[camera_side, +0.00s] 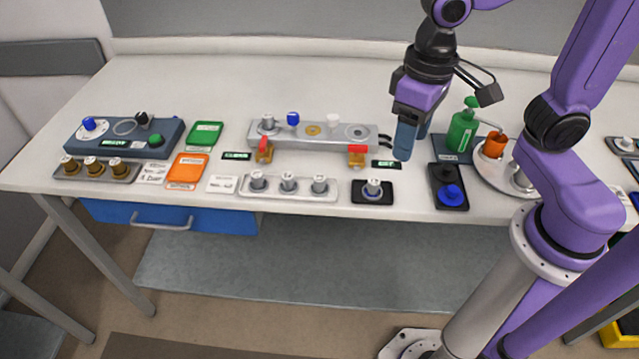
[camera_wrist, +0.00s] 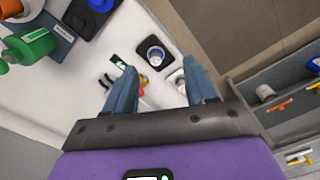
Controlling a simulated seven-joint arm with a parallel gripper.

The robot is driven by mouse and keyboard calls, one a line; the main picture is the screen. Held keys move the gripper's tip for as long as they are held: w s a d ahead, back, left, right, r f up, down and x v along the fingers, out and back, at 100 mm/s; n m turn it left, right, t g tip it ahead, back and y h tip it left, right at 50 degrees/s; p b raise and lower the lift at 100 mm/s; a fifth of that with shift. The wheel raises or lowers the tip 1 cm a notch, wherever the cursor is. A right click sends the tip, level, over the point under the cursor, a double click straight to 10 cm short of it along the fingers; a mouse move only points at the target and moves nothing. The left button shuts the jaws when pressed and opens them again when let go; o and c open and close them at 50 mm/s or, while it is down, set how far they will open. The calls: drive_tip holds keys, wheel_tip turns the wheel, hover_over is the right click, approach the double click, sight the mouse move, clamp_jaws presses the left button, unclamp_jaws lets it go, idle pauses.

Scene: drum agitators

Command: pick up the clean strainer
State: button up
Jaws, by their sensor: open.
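My gripper (camera_side: 411,146) is open and empty, held above the bench to the right of the long grey fixture. Its blue fingers also show in the wrist view (camera_wrist: 160,70), apart. Several silver cylindrical pieces (camera_side: 289,183) stand upright in a row on a pale tray (camera_side: 331,194). One more silver piece (camera_side: 374,187) stands on a black square pad (camera_side: 385,197), left of and nearer than my gripper; the pad shows ahead of the fingers in the wrist view (camera_wrist: 143,43). Which piece is the clean strainer I cannot tell; the parts are too small.
The grey fixture (camera_side: 311,140) has red-topped clamps at its front. Brown pieces (camera_side: 92,164) stand at the left. A black tray (camera_side: 449,172) with a blue knob, a green bottle (camera_side: 462,130) and a round plate with an orange cup (camera_side: 494,145) stand at right. The back left bench is clear.

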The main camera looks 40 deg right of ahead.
drive_tip(key=w+a+r+m, duration=0.2)
drive_tip(key=w+a+m, duration=0.5)
drive_tip(key=w+m, duration=0.65)
drive_tip(key=m, duration=0.2)
hover_over(319, 178)
drive_tip(key=shift+n, duration=0.25)
wheel_tip(319, 178, down, 12)
drive_tip(key=shift+w+d+r, duration=0.1)
drive_tip(key=shift+w+d, duration=0.05)
drive_tip(key=shift+s+f, duration=0.2)
drive_tip(key=shift+f, duration=2.55)
clamp_jaws()
